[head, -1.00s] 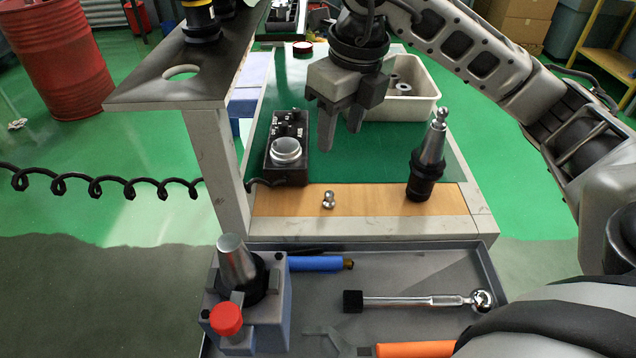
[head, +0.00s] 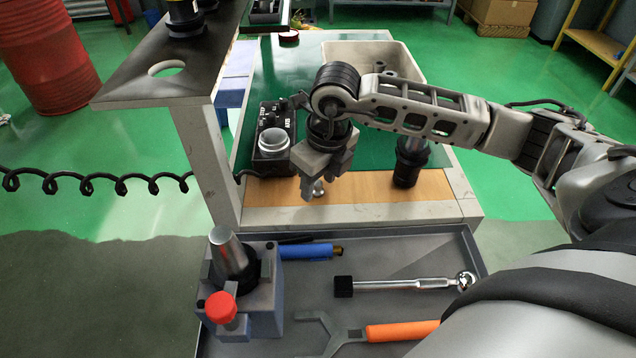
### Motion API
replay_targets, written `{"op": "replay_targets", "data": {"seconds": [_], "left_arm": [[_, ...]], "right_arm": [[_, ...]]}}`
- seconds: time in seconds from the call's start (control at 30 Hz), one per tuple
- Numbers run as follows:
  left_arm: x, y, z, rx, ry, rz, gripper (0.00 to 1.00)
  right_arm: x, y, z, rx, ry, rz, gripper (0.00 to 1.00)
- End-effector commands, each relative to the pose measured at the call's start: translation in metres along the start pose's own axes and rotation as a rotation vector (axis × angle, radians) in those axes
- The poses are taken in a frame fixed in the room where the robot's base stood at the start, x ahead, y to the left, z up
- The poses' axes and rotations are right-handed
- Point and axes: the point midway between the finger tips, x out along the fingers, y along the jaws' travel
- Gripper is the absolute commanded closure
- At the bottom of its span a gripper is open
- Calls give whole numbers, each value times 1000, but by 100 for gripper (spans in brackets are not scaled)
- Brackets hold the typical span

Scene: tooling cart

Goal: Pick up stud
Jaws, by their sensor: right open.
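The stud (head: 318,188) is a small shiny metal piece on the wooden front strip of the cart top (head: 355,188). It is partly hidden by my right gripper (head: 318,183), which points down right over it. The jaws are open, with a fingertip just left of the stud. I cannot tell whether the fingers touch it. My left gripper is not in view.
A black control box (head: 273,140) stands left of my right gripper. A black tool holder (head: 409,160) stands close on the right, partly behind my arm. A beige bin (head: 345,50) is behind. The grey tray (head: 400,262) in front holds a ratchet (head: 400,285), a wrench (head: 345,333) and a fixture (head: 262,300).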

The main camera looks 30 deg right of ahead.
Motion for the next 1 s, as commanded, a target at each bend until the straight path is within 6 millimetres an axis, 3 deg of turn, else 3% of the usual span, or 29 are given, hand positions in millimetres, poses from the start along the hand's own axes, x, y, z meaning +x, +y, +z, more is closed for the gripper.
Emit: {"op": "replay_targets", "data": {"seconds": [0.27, 0.4, 0.43, 0.77, 1.0], "left_arm": [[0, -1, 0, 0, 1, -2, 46], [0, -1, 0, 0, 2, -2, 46], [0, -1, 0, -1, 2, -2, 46], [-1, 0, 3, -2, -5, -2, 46], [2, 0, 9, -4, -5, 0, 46]], "right_arm": [[3, 0, 0, -1, -1, 0, 57], [3, 0, 0, -1, -1, 0, 96], [3, 0, 0, -1, -1, 0, 100], [2, 0, 1, 0, -2, 0, 100], [-18, 0, 4, 0, -6, 0, 100]]}}
